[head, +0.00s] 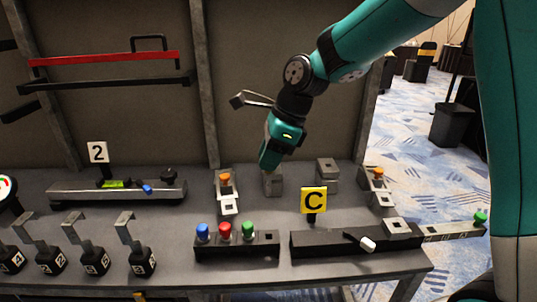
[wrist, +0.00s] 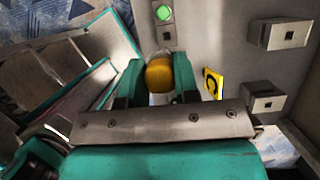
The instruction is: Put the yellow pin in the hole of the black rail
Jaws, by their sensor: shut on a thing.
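My gripper (wrist: 160,77) is shut on the yellow pin (wrist: 159,76), which sits between the teal fingers in the wrist view. In the head view my gripper (head: 270,163) points down over the back part of the bench, and the pin cannot be made out there. The black rail (head: 237,252) lies at the bench's front, with blue, red and green pins in a row and an empty square hole (head: 268,237) at its right end. In the wrist view the green pin (wrist: 164,13) and the hole (wrist: 167,37) show beyond the yellow pin, apart from it.
A yellow C sign (head: 313,200) stands right of the rail, behind a black bar (head: 325,244) with a white-tipped lever. Grey blocks (head: 327,172) stand at the back. A holder with an orange pin (head: 225,180) is behind the rail.

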